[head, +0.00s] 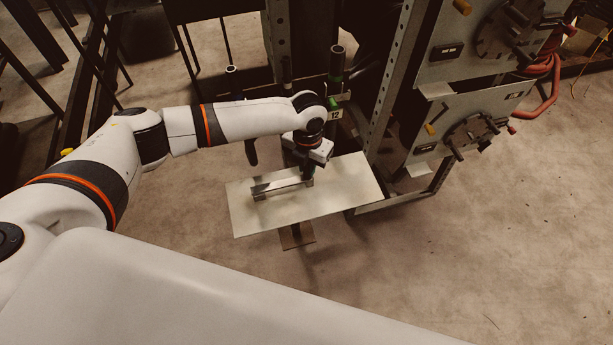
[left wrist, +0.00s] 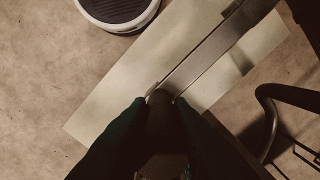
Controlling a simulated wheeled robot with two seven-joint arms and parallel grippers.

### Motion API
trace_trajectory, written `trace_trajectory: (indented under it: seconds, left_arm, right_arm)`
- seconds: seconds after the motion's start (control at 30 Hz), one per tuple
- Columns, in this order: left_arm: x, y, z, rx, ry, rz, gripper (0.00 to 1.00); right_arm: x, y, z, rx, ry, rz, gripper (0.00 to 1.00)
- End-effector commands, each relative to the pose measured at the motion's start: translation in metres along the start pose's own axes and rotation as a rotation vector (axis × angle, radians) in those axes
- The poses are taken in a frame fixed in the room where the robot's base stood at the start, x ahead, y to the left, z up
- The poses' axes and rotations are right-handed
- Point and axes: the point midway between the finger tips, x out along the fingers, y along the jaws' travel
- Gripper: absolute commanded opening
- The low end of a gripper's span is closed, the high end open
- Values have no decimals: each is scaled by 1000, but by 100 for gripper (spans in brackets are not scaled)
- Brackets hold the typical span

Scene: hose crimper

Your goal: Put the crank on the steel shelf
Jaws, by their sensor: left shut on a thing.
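The steel shelf (head: 345,190) is a pale flat plate at the centre of the head view; it also shows in the left wrist view (left wrist: 110,108). The crank (head: 282,185), with a long grey metal bar, is over the left part of the shelf. Its bar runs up and right in the left wrist view (left wrist: 215,45). My left gripper (head: 308,172) points down over the shelf and is shut on the crank's dark handle, which shows between the fingers (left wrist: 163,112). I cannot tell whether the crank touches the plate. My right gripper is out of view.
A grey machine (head: 455,110) with round dials and a red hose (head: 548,95) stands right of the shelf. Dark upright posts and a tag marked 12 (head: 335,114) are just behind it. The shelf's right part and the floor (head: 490,250) are clear.

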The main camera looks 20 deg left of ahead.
Motion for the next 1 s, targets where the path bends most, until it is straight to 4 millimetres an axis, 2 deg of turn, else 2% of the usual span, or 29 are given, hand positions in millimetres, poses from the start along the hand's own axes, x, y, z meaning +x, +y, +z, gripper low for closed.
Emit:
trace_trajectory:
  seconds: [0.17, 0.4, 0.67, 0.7, 0.8, 1.0]
  left_arm:
    - [16, 0, 0, -3, 0, 1, 0]
    - [48, 1, -1, -3, 0, 1, 0]
    - [54, 0, -1, -2, 3, 1, 0]
    - [55, 0, 0, -2, 1, 1, 24]
    - [55, 0, 0, -2, 1, 1, 40]
    - [54, 0, 0, -3, 1, 1, 41]
  right_arm:
    - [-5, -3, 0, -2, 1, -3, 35]
    - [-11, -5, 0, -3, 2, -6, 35]
    - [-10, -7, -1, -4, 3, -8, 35]
    - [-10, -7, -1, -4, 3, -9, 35]
    - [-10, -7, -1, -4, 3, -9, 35]
    - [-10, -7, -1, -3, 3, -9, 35]
